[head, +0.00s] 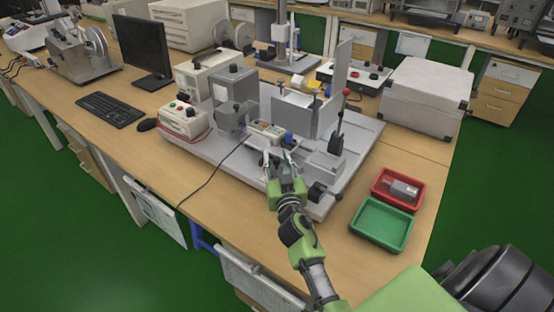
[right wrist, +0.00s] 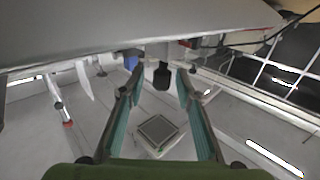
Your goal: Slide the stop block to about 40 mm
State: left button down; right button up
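My right gripper (head: 279,160) reaches in over the front of the grey test rig's base plate (head: 216,157). It is open, with its two fingers apart. In the right wrist view the fingers (right wrist: 160,88) stand on either side of a short black knob (right wrist: 162,76), with nothing clearly gripped. A blue part (right wrist: 131,61) is just left of the knob; a blue part also shows beyond the fingers in the head view (head: 288,138). I cannot tell for certain which part is the stop block, and no scale is readable. My left gripper is not in view.
A red tray (head: 380,199) with a grey part (head: 403,189) and an empty green tray (head: 382,224) lie right of the rig. A control box (head: 184,120) stands left, with a black cable on the table. An upright plate (head: 338,75) rises behind.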

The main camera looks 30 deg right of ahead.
aim_at(277, 158)
jog(key=shift+r, duration=0.25)
notch_tip(277, 158, up, 10)
jog(key=shift+f, duration=0.25)
dwell(0.3)
